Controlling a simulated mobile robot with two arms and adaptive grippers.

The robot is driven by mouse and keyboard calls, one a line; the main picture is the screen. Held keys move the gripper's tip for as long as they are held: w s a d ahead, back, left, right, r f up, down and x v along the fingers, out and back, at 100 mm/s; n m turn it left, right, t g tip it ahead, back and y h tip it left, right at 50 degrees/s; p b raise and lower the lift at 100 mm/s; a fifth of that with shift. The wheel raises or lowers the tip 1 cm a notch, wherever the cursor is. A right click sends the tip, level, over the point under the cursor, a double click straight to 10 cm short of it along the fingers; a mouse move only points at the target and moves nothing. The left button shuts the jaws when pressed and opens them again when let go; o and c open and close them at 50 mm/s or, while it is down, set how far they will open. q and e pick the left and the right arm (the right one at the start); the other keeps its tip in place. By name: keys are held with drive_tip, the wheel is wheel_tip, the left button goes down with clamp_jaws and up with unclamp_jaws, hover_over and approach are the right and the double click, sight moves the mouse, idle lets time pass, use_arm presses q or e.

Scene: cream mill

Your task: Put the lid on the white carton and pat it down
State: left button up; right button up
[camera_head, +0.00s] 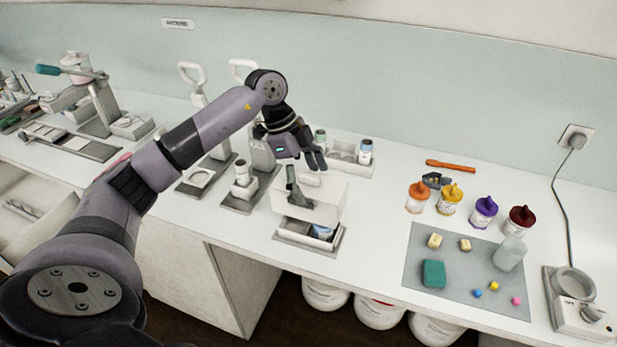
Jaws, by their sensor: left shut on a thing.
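The white lid (328,192) hangs over the white carton (293,226). My left gripper (305,173) is shut on the lid from above, with one finger in front and one behind. The lid looks roughly level and covers the far part of the carton from view. The carton stands on a grey tray (333,246) near the counter's front edge. Its near part shows open below the lid, with something blue and white (322,231) inside. A gap seems to show between lid and carton. My right gripper is not in view.
A holder (345,163) with small jars stands behind the carton. Lever presses (243,188) stand to its left. To the right are several colored-lid pots (484,209) and a grey mat (457,286) with small blocks. The counter between carton and mat is clear.

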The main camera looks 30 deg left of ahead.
sight(305, 184)
use_arm(q)
drive_tip(key=shift+f, duration=0.4)
drive_tip(key=shift+f+b, duration=0.3)
drive_tip(key=shift+f, duration=0.1)
drive_tip(key=shift+f, duration=0.75)
drive_tip(key=shift+f+b, duration=0.2)
drive_tip(key=shift+b, duration=0.2)
drive_tip(key=shift+f+b, duration=0.6)
drive_tip(key=shift+f, duration=0.65)
idle(0.4)
drive_tip(key=shift+f, duration=0.85)
idle(0.8)
